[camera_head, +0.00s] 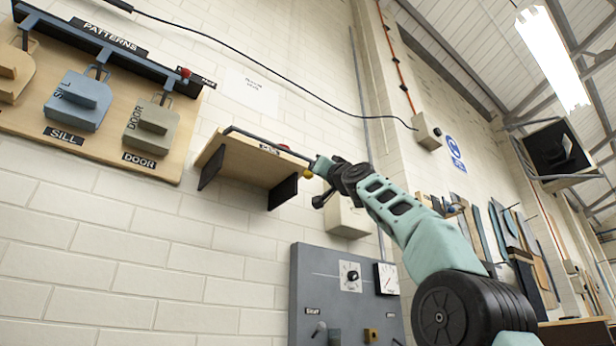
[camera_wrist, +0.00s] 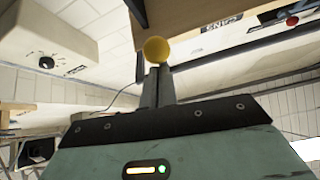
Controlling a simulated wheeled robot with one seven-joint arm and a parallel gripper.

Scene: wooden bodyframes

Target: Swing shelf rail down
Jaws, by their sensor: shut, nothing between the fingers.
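The wooden shelf (camera_head: 240,166) is fixed to the block wall on dark brackets, with a small label on its front. A dark shelf rail (camera_head: 250,136) runs along the shelf's front top edge; it also shows as a dark bar in the wrist view (camera_wrist: 240,52). A red knob (camera_head: 284,147) sits near the rail's right end. My gripper (camera_wrist: 158,72) is shut and empty beside the shelf's right end. Whether it touches the ball or rail is unclear.
A pattern board (camera_head: 100,95) with hanging shapes and its own dark rail is on the wall at left. A grey panel (camera_head: 340,300) with dials stands below. A pale box (camera_head: 346,217) is on the wall behind my gripper. The wall below the shelf's left side is clear.

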